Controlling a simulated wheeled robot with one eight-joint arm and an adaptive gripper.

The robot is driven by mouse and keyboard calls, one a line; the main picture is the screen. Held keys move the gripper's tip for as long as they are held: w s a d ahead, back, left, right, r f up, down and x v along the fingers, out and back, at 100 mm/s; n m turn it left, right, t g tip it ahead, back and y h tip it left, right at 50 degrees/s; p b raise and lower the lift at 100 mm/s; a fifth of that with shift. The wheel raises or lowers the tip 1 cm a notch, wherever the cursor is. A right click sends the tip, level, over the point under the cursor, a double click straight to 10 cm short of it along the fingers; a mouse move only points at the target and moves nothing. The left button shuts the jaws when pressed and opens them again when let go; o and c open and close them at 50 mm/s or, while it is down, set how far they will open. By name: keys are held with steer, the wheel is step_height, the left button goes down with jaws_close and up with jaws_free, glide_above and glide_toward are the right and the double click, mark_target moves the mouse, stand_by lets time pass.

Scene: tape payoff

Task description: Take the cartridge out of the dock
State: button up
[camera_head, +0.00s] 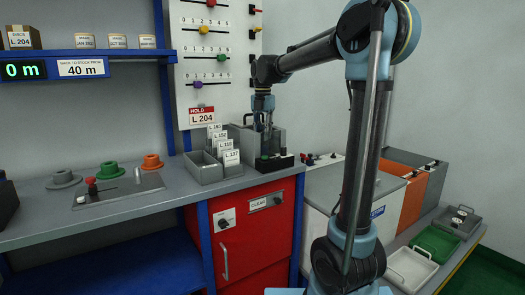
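The dock (275,163) is a low black block with small green marks, on the grey counter near its right end. A grey box-like piece (277,137) stands upright in or just behind the dock; I take it for the cartridge, but its lower end is hard to make out. My gripper (265,124) points down, directly over the dock and in front of the grey piece. The fingers are small and dark here. I cannot tell whether they touch or hold anything.
A grey bin (205,170) with upright labelled cards stands close left of the dock. A panel of coloured sliders (214,50) rises behind. Further left are a red-knobbed plate (118,190) and grey, green and orange spools. Bins (410,268) stand at lower right.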

jaws_close()
steer(key=shift+r, duration=0.1)
